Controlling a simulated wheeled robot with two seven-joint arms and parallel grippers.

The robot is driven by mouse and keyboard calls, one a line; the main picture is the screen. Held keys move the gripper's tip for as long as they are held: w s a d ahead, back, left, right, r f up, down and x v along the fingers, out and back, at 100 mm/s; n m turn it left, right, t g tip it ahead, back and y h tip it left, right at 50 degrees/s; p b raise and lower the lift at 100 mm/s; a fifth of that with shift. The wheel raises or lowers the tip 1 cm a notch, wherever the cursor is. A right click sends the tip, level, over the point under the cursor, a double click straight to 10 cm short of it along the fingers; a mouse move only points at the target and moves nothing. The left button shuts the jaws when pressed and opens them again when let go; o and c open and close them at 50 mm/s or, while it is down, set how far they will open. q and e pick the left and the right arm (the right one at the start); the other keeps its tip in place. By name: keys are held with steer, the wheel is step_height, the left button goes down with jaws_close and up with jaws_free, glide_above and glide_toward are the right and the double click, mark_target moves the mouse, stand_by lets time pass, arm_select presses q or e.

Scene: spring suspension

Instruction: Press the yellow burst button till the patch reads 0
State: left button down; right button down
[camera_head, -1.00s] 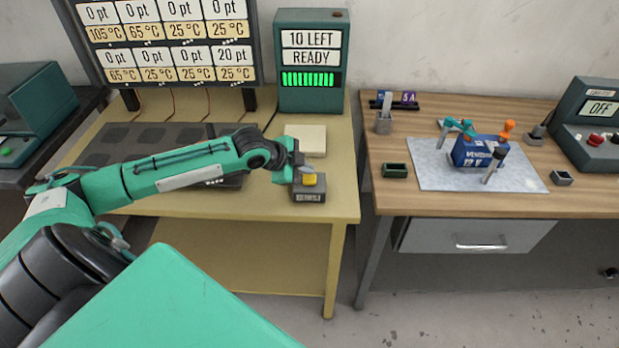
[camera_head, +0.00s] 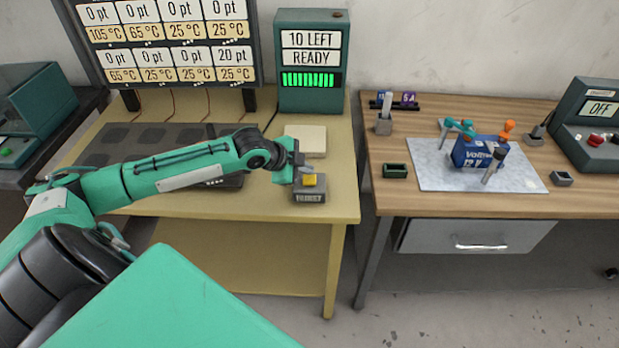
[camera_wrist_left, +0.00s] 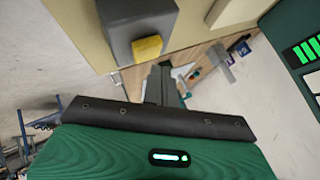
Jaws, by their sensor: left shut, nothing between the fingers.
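The yellow button (camera_head: 309,180) sits on a small grey box (camera_head: 310,197) near the front right of the yellow table. My left gripper (camera_head: 312,168) is shut and empty, its fingertips just behind or above the button; whether they touch it I cannot tell. In the left wrist view the yellow button (camera_wrist_left: 147,47) on its grey box shows just beyond the shut fingers (camera_wrist_left: 162,85). The display board (camera_head: 170,40) reads 20 pt on one lower-right cell and 0 pt on the others in view. The green counter box (camera_head: 311,60) reads "10 LEFT" and "READY" above a green bar. My right gripper is out of view.
A pale square pad (camera_head: 305,140) lies behind the button box, and a dark panel of patches (camera_head: 150,145) lies under my left arm. A wooden desk (camera_head: 400,205) stands to the right across a narrow gap, holding a mat, a blue block and a unit reading "OFF".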

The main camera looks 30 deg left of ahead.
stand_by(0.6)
arm_select(q)
steer(key=shift+f, duration=0.15)
steer(key=shift+f, duration=0.3)
steer(key=shift+f, duration=0.25)
stand_by(0.4)
steer(key=shift+f, duration=0.3)
stand_by(0.3)
steer(key=shift+r+p, duration=1)
steer(key=shift+p, duration=0.25)
